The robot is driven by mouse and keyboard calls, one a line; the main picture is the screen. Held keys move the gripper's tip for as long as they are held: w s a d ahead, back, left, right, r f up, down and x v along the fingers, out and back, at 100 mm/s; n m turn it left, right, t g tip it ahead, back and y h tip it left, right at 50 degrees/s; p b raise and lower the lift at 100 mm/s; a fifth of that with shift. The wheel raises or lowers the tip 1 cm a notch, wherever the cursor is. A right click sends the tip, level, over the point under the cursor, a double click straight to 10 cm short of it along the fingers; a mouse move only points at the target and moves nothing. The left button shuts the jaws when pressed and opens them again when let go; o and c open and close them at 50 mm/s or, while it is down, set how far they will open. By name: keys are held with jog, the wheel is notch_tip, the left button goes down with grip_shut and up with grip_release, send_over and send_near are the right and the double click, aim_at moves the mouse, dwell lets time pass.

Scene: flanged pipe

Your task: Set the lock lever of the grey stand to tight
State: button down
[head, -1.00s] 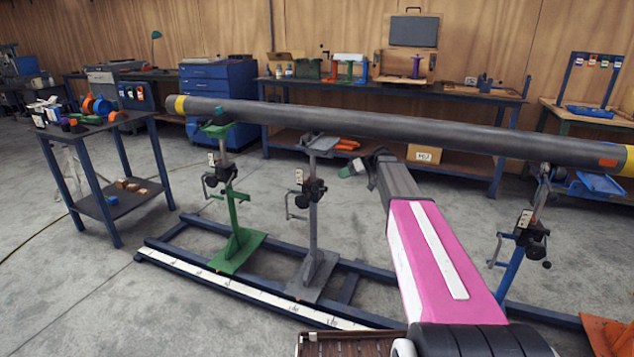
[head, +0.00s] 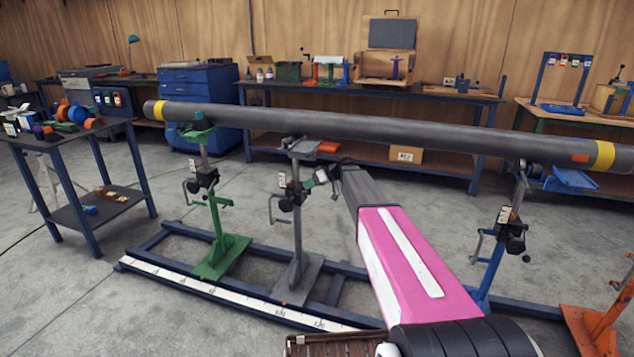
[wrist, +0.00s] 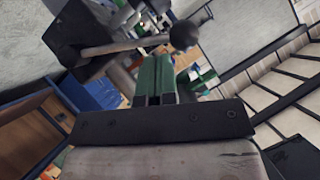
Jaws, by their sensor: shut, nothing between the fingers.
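The grey stand (head: 297,232) is upright on the floor frame, second from the left under the pipe. A dark clamp block (head: 290,194) sits on its post. In the wrist view the dark block (wrist: 85,35) fills the upper left, and a lever (wrist: 125,47) with a round black knob (wrist: 185,35) sticks out to the right. My gripper (head: 332,188) is just right of the clamp. Its green fingers (wrist: 153,72) are together and empty, close to the lever below the knob. I cannot tell whether they touch it or which setting it is at.
The long grey pipe (head: 400,133) lies across the stands above my gripper. A green stand (head: 220,230) is to the left, a blue stand (head: 497,255) to the right. An orange stand (head: 597,325) is at the lower right. A side table (head: 75,135) stands at the left.

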jog(key=shift+x, duration=0.8)
jog(key=shift+s+a+f+n, duration=0.15)
jog(key=shift+s+f+n, duration=0.1)
jog(key=shift+n, duration=0.05)
notch_tip(320, 180, down, 10)
jog(key=s+n+t+h, duration=0.1)
jog(key=n+t+h, duration=0.1)
jog(key=n+t, duration=0.2)
jog(key=shift+s+a+t, duration=0.35)
jog(key=shift+s+t, duration=0.05)
jog(key=shift+t, duration=0.3)
jog(key=shift+s+f+n, duration=0.1)
jog(key=shift+f+n, duration=0.05)
jog(key=shift+n, duration=0.15)
dwell(0.3)
